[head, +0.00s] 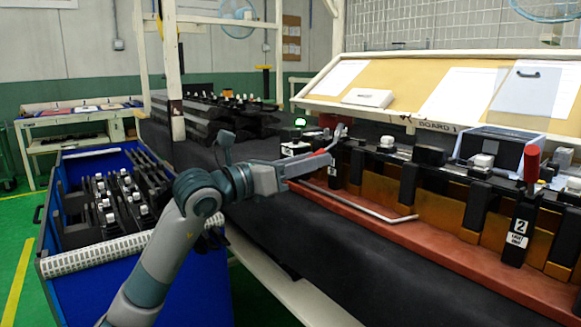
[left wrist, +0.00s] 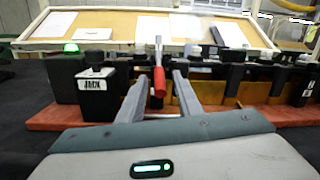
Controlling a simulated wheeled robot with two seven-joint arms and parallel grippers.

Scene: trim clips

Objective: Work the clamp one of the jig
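The jig is a row of black blocks and orange plates on a red base (head: 440,245). Clamp one's red handle (left wrist: 159,82) shows in the left wrist view with a metal lever above it. In the head view its metal lever (head: 340,131) stands by my fingertips, and the red handle is largely hidden there. My left gripper (head: 325,162) is at this clamp. Its fingers (left wrist: 159,88) are apart, one on each side of the red handle, with gaps showing; I see no grip on it. My right gripper is not in view.
A second clamp with an upright red handle (head: 531,163) stands at the right, above a "2" label. A thin metal rod (head: 365,207) runs along the jig front. A blue bin (head: 190,290) of black parts is at left. A green lamp (head: 300,122) glows behind.

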